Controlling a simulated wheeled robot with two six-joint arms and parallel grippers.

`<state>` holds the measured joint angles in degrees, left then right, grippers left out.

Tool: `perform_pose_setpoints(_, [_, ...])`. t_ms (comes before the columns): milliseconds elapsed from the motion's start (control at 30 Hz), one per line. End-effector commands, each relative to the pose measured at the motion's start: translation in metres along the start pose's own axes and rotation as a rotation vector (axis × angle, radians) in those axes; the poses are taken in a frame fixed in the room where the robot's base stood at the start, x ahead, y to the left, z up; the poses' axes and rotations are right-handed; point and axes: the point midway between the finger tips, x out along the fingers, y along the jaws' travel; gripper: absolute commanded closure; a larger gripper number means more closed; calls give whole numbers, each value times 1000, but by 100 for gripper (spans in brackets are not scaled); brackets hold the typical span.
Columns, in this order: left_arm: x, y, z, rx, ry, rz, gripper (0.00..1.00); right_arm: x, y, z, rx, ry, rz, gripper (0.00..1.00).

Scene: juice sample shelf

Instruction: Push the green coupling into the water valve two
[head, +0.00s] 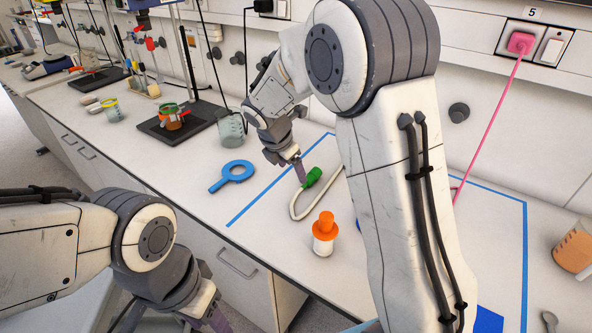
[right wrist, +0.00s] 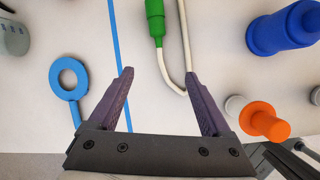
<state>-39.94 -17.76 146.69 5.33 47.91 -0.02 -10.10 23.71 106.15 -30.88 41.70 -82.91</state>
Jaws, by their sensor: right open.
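The green coupling (head: 313,176) lies on the bench at the end of a looped white hose (head: 297,207). In the right wrist view the green coupling (right wrist: 155,18) is beyond my fingertips, roughly in line with the gap between them, and the hose runs close to the right-hand fingertip. My right gripper (head: 299,175) is open and empty, close to the coupling; its spread fingers show in the right wrist view (right wrist: 160,73). My left gripper (head: 212,315) is low in the head view, partly cut off. Round grey wall fittings (head: 459,112) show; which is water valve two I cannot tell.
An orange-stoppered container (head: 325,235) stands in front of the hose. A blue ring tool (head: 233,174) lies left of the blue tape. A blue bottle-like object (right wrist: 283,30) is at right in the wrist view. A beaker (head: 230,128) stands behind.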

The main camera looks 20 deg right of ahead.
Motion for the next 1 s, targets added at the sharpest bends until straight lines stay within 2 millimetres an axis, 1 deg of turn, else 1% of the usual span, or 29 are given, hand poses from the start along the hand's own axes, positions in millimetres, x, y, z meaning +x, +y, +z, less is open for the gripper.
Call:
perform_pose_setpoints(33, [8,-1,0,0,0,0,50,22,4,13,-69,-23,-7,18])
perform_pose_setpoints(100, [11,-1,0,0,0,0,50,36,9,27,-152,-47,-11,18])
perform_pose_setpoints(200, [14,-1,1,0,0,0,50,47,12,37,-217,-64,-15,18])
perform_pose_setpoints(367, [24,-2,1,0,1,0,50,61,14,39,-238,-69,-16,18])
perform_pose_setpoints(667, [62,-4,3,0,1,0,50,105,12,40,-235,-66,-17,18])
perform_pose_setpoints(700, [56,-4,3,0,0,0,50,106,12,42,-236,-66,-19,18])
perform_pose_setpoints(800, [56,-4,3,0,1,0,50,117,13,43,-236,-66,-18,18])
perform_pose_setpoints(1000, [58,-4,3,0,1,0,50,132,13,44,-235,-67,-16,18])
